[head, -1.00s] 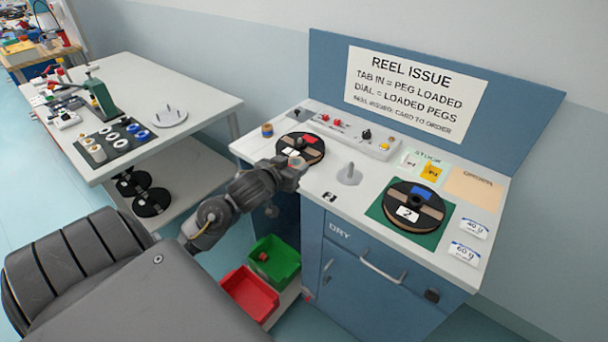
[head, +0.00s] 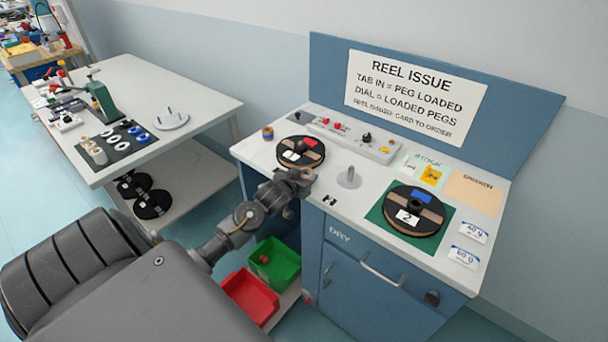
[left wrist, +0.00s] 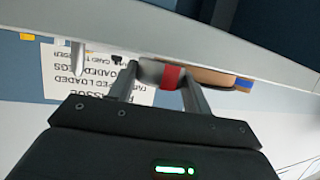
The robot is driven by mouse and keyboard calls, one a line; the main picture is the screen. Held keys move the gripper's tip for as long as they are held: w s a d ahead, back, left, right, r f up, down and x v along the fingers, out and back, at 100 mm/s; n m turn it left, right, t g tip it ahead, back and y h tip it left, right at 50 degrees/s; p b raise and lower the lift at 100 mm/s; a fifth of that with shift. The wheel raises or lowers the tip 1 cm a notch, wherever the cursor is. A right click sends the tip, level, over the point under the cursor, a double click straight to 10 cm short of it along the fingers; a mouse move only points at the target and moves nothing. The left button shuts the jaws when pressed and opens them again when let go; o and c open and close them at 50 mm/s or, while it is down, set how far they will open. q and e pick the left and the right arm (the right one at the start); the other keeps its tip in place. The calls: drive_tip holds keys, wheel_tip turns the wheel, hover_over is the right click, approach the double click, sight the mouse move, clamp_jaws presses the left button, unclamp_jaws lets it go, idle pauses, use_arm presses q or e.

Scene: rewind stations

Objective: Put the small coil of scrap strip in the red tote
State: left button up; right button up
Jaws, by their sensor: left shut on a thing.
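My left gripper (head: 301,177) is at the front edge of the blue cabinet's counter, above and to the right of the totes. In the left wrist view its fingers (left wrist: 161,82) are shut on a small greyish coil (left wrist: 150,72) with a red band, seen edge-on. In the head view the coil is mostly hidden by the gripper. The red tote (head: 250,297) stands low beside the cabinet, nearer to me than the green tote, and looks empty. My right gripper is not in view.
A green tote (head: 286,268) behind the red one holds a small brownish piece. On the counter (head: 335,215) are a reel (head: 301,152), a grey peg (head: 349,177) and a reel marked 2 (head: 413,212). A white table (head: 190,92) stands at left.

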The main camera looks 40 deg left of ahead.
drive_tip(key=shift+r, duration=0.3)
use_arm(q)
drive_tip(key=shift+f, duration=0.2)
drive_tip(key=o, duration=1)
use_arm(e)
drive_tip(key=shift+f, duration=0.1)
use_arm(q)
drive_tip(key=shift+f+b, duration=0.15)
drive_tip(key=shift+b, duration=0.2)
drive_tip(key=b+v, duration=0.2)
drive_tip(key=v, duration=0.9)
drive_tip(key=shift+a, duration=0.15)
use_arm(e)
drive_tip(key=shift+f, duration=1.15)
